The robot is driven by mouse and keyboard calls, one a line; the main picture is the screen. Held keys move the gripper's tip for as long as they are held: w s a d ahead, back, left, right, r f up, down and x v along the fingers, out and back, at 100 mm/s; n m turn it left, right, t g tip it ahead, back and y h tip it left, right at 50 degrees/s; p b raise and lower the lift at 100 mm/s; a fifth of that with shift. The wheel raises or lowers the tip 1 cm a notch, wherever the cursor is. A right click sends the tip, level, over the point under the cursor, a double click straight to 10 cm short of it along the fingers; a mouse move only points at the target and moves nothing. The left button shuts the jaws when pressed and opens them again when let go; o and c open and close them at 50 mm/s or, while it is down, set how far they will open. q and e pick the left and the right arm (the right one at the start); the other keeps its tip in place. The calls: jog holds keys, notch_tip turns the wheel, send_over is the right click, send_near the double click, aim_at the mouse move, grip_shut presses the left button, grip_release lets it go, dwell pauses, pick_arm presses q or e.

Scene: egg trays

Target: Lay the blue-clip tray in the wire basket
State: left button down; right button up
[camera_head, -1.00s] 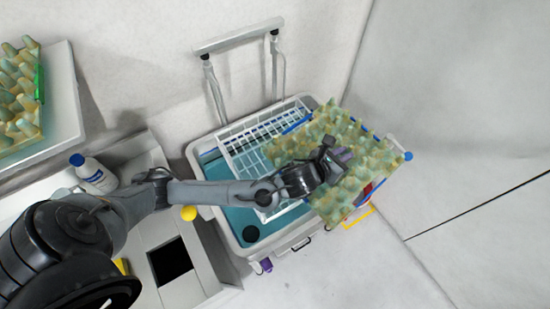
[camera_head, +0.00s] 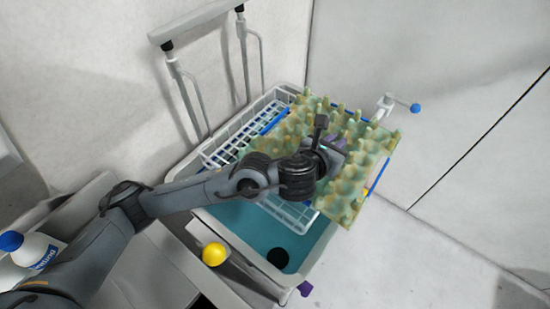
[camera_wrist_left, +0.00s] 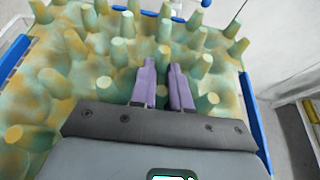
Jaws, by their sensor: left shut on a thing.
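The egg tray (camera_head: 281,131) is green and yellow with rows of knobs. My left gripper (camera_head: 338,142) is shut on it near its middle, its purple fingers (camera_wrist_left: 163,85) among the knobs in the left wrist view. The tray (camera_wrist_left: 60,80) fills much of that view. Blue strips (camera_wrist_left: 255,125) show along its sides; I cannot tell whether they are its clips or part of the basket. The white wire basket (camera_head: 228,140) shows to the left of and below the tray, which covers its right part. I cannot tell whether the tray touches it. My right gripper is out of view.
The basket stands on a cart with a teal top (camera_head: 240,222). A tall grey handle (camera_head: 205,20) rises behind it, and a blue-tipped lever (camera_head: 400,103) sticks out at the right. A yellow ball (camera_head: 214,254) and a white bottle (camera_head: 38,250) are at the lower left.

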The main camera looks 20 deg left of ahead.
aim_at(297, 137)
pick_arm(q)
jog(key=w+a+f, duration=0.1)
jog(key=a+f, duration=0.1)
jog(key=a, duration=0.1)
jog(key=w+a+f, duration=0.1)
jog(key=a+f, duration=0.1)
jog(key=a, duration=0.2)
jog(key=w+a+f+b, duration=0.1)
jog(key=w+a+f, duration=0.1)
jog(key=a+f, duration=0.1)
jog(key=shift+a, duration=0.4)
jog(key=shift+f+b, duration=0.5)
jog(key=shift+f, duration=1.4)
jog(key=c, duration=1.1)
grip_release()
jog(key=shift+f, duration=0.1)
jog(key=shift+s, duration=0.1)
jog(key=v, duration=0.4)
jog(key=shift+s+a+p, duration=0.1)
jog(key=shift+s+p, duration=0.2)
jog(key=shift+s, duration=0.05)
jog(key=shift+s+r, duration=0.3)
